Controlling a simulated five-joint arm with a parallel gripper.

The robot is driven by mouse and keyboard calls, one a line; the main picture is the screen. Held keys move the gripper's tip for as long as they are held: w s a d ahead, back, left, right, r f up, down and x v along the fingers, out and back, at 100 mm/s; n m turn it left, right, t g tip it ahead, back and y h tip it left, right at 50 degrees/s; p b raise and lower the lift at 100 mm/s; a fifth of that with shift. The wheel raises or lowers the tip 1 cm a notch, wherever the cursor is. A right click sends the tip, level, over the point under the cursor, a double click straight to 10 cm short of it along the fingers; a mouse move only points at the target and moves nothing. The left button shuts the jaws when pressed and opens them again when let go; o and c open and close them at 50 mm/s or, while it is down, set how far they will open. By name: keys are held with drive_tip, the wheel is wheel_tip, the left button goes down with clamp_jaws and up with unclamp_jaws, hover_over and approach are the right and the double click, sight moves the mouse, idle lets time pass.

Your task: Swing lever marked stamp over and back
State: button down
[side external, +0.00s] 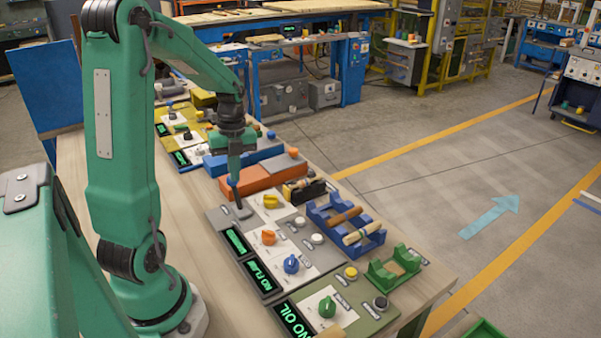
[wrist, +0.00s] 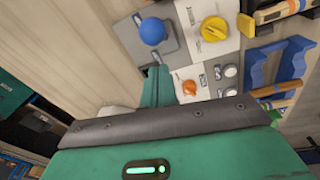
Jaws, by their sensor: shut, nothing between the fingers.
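A lever with a blue ball knob (wrist: 152,31) stands on a grey plate (wrist: 172,52) in the wrist view. In the side view its dark stem (side external: 237,198) rises tilted from the grey plate (side external: 222,220); the knob is close under my gripper. My gripper (side external: 234,173) is shut and empty, pointing down at the knob end of the lever. In the wrist view the gripper's narrow green finger (wrist: 157,85) ends short of the knob. I cannot tell whether they touch. No label reading stamp is legible.
Yellow (side external: 270,201), orange (side external: 268,237) and blue (side external: 291,264) dials and lit displays (side external: 263,277) lie nearby. An orange block (side external: 260,177) stands behind the lever. A blue rack (side external: 346,222) holds turned wood pieces. A green dial (side external: 327,307) sits nearer the front.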

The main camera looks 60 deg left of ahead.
drive_tip(key=shift+d+r, duration=0.1)
idle(0.3)
drive_tip(key=a+r, duration=0.5)
drive_tip(key=r, duration=0.3)
drive_tip(key=shift+a, duration=0.15)
idle(0.6)
